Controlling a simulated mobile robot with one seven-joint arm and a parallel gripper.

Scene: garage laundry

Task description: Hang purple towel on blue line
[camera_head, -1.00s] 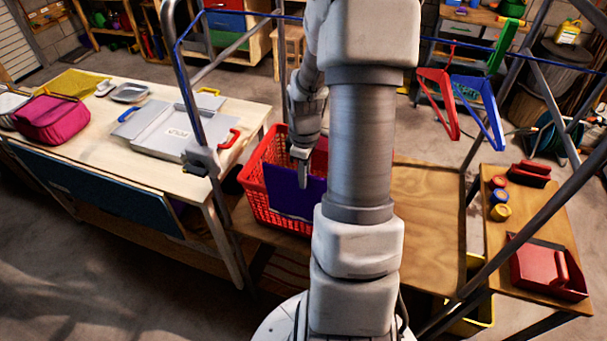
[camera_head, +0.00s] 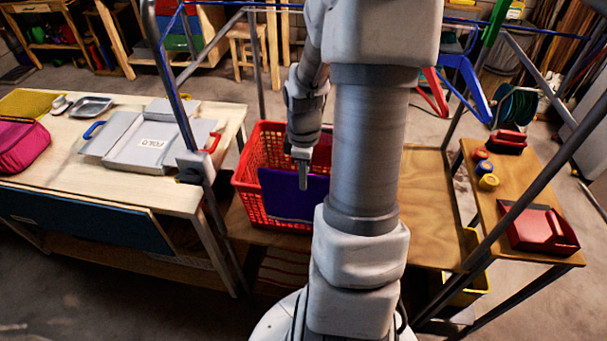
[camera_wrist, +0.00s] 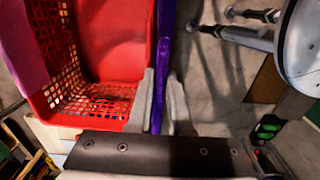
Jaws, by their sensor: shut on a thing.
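The purple towel (camera_head: 285,196) hangs as a flat panel at the near side of the red basket (camera_head: 246,182). My gripper (camera_head: 302,172) points down and is shut on the towel's upper edge. In the wrist view the towel (camera_wrist: 160,75) shows edge-on between the two fingers (camera_wrist: 161,102), beside the basket wall (camera_wrist: 108,60). I cannot tell whether it touches the basket. The blue line (camera_head: 565,34) runs along the top of the picture on a grey metal frame. My arm hides its middle.
A wooden table (camera_head: 60,165) at left bears a grey folding board (camera_head: 150,145) and a pink bag (camera_head: 20,148). A side shelf (camera_head: 500,215) holds a red dustpan (camera_head: 540,228). Grey frame posts (camera_head: 222,225) stand close by.

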